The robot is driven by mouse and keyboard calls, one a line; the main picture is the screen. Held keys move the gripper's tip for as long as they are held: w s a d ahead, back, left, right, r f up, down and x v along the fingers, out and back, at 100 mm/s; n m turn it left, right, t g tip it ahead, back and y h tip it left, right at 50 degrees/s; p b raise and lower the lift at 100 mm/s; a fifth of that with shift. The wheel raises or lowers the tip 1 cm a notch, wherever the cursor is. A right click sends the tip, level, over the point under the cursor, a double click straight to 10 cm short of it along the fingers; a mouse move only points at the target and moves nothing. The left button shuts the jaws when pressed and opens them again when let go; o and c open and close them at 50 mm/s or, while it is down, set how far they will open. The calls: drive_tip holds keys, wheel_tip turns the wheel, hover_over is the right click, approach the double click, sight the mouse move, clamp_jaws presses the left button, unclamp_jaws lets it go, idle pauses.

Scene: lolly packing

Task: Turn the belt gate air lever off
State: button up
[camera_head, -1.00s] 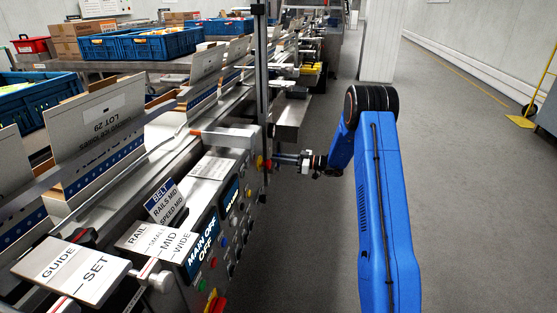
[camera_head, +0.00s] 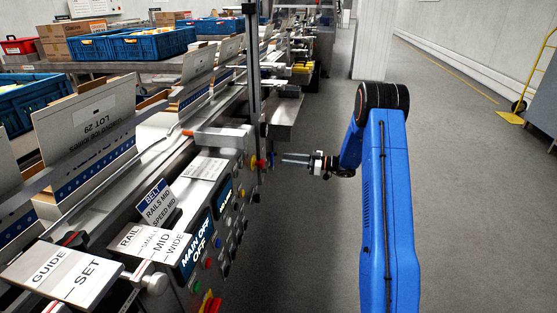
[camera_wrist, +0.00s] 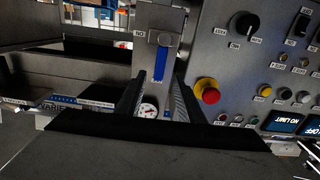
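The air lever (camera_wrist: 160,65) is a blue handle hanging upright on a grey metal plate in the wrist view, its pivot at the top. A small blue part at the panel's edge in the head view (camera_head: 272,159) looks like the same lever. My gripper (camera_head: 284,159) points left at the panel's end in the head view, with a small gap before it. Contact with the lever is not visible.
A round white gauge (camera_wrist: 147,111) shows between the fingers. A red stop button on a yellow base (camera_wrist: 207,90) sits just right of them, with a black knob (camera_wrist: 244,24) above. The conveyor's control panel (camera_head: 197,243) is left of my arm; the aisle floor (camera_head: 470,190) at right is clear.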

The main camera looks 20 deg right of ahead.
drive_tip(key=v, duration=0.9)
drive_tip(key=shift+s+d, duration=0.15)
drive_tip(key=shift+d, duration=0.1)
drive_tip(key=s+a+r+m+g+h, duration=0.25)
drive_tip(key=s+a+r+g, duration=0.45)
drive_tip(key=s+a+r, duration=0.8)
drive_tip(key=s+a+r+m+g+h, duration=0.15)
drive_tip(key=s+a+h, duration=0.25)
drive_tip(key=s, duration=0.8)
drive_tip(key=s+a+r+m+t+h, duration=0.1)
drive_tip(key=s+a+m+h, duration=0.25)
drive_tip(key=s, duration=0.85)
drive_tip(key=s+d+m+t+h, duration=0.1)
drive_tip(key=s+d+m+h, duration=0.1)
drive_tip(key=s, duration=0.5)
drive_tip(key=s+d+m+t+h, duration=0.2)
drive_tip(key=s+d+h, duration=0.1)
drive_tip(key=s, duration=0.3)
drive_tip(key=shift+s+m+h, duration=0.3)
drive_tip(key=shift+s+m, duration=0.05)
